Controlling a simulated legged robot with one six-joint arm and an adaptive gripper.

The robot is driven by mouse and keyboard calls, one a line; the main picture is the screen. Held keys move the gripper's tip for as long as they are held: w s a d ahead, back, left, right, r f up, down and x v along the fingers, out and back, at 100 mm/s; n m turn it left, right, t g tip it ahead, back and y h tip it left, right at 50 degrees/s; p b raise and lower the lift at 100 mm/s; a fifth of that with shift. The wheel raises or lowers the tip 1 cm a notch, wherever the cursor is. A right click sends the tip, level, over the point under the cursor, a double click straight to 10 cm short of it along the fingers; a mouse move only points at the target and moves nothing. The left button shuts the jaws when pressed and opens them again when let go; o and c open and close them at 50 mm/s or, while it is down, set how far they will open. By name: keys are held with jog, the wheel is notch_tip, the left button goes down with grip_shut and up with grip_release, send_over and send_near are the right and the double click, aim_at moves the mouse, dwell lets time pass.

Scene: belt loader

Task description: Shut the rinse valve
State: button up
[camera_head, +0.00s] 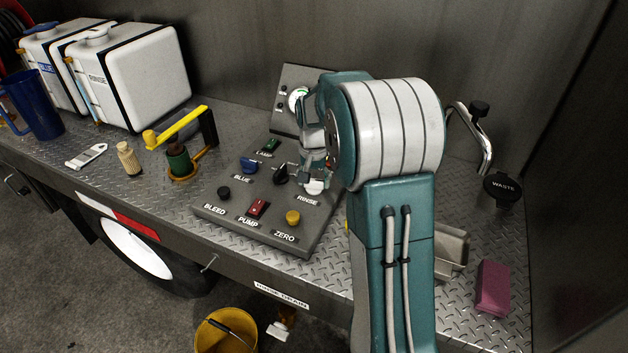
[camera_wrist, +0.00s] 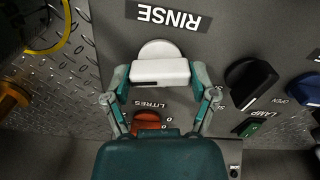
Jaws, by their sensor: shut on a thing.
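The rinse valve (camera_head: 314,187) is a white knob at the right of the sloped control panel, beside the RINSE label. In the wrist view the white valve (camera_wrist: 160,52) has a raised bar handle lying across the picture, with the RINSE label upside down behind it. My gripper (camera_wrist: 160,76) has one finger at each end of that bar and is shut on it. In the head view my gripper (camera_head: 314,165) reaches down to the knob, and my arm hides part of the panel's right side.
The panel (camera_head: 232,212) also carries a blue knob (camera_head: 249,165), a black knob (camera_head: 281,174), a red pump switch (camera_head: 258,208) and a yellow zero button (camera_head: 292,217). A yellow-handled lever (camera_head: 182,125) stands left. White tanks (camera_head: 130,78) stand behind; a pink sponge (camera_head: 493,287) lies right.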

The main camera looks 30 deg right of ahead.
aim_at(313, 180)
jog(key=shift+w+m, duration=0.1)
jog(key=shift+m, duration=1.2)
jog(key=o, duration=1)
notch_tip(313, 180, up, 12)
jog(key=shift+f, duration=0.1)
